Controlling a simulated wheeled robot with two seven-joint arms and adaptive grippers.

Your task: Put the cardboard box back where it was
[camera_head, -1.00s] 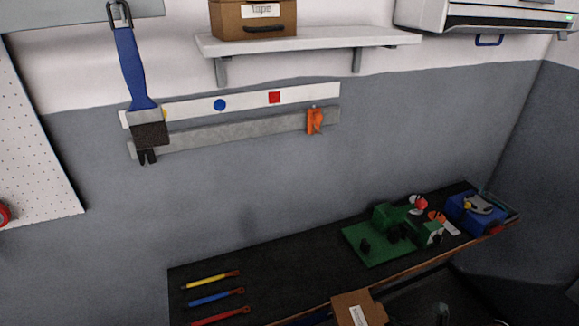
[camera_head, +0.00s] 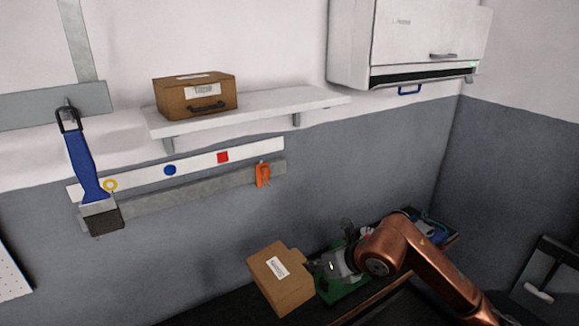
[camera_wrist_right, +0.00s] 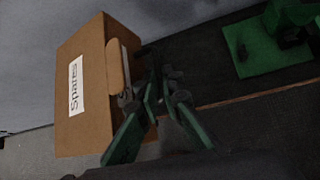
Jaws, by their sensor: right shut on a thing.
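The cardboard box (camera_head: 272,272) with a white label is in the lower middle of the head view, tilted and raised above the bench. In the right wrist view the box (camera_wrist_right: 85,120) fills the left, and its label reads "Spares". My right gripper (camera_head: 312,266) comes from the right and is shut on the handle side of the box; its green fingers (camera_wrist_right: 152,97) show close beside the box's handle in the wrist view. The exact contact is dark and partly hidden. My left gripper is not in view.
A white wall shelf (camera_head: 275,106) carries a brown "tape" box (camera_head: 190,98) at its left; its right part is bare. A white cabinet (camera_head: 410,40) hangs to the right. A blue brush (camera_head: 85,160) and an orange clip (camera_head: 263,174) hang below. A green board (camera_wrist_right: 265,55) lies on the bench.

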